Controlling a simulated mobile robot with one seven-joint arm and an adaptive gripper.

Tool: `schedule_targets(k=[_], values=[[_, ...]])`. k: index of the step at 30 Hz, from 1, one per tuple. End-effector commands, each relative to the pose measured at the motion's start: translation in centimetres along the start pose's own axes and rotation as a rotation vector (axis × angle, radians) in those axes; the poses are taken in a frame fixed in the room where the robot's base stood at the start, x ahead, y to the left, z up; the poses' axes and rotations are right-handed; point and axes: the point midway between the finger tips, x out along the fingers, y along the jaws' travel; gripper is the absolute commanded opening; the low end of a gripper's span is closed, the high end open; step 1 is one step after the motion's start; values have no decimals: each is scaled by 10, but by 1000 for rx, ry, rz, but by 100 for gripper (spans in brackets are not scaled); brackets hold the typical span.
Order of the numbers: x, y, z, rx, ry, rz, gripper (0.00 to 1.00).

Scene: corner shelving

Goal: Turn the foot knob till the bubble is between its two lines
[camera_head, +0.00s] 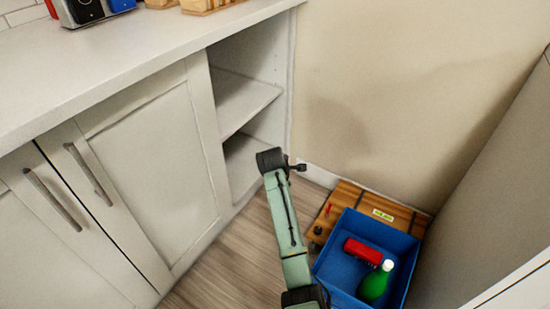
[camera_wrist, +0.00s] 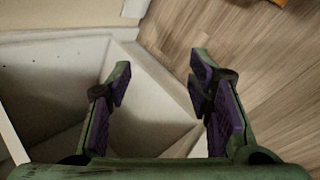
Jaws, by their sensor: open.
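A wooden board (camera_head: 345,196) lies on the floor in the corner, in the head view. A small yellow-green level vial (camera_head: 383,215) sits on it; its bubble and lines are too small to make out. A dark knob-like piece (camera_head: 317,231) shows at the board's left edge, beside my arm, and is probably the foot knob. My gripper (camera_wrist: 160,72) is open and empty in the wrist view, its purple-padded fingers apart over the pale shelving. In the head view my arm's dark end is up and left of the board, apart from it.
A blue bin (camera_head: 402,243) with a red object (camera_head: 363,251) and a green bottle (camera_head: 375,282) covers the board's front part. Open shelves (camera_head: 245,100) and white cabinets (camera_head: 150,170) stand left. Walls close in behind and right. Bare wood floor (camera_head: 225,265) lies left of my arm.

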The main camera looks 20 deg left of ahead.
Motion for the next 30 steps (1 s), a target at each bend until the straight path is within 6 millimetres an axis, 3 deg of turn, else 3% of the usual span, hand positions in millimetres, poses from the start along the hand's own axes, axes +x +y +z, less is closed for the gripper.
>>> schedule_targets(k=[6,12,30], values=[[-24,29,-16,90,51,96,47],[-38,44,-24,142,83,147,47],[-42,48,-26,158,92,162,47]])
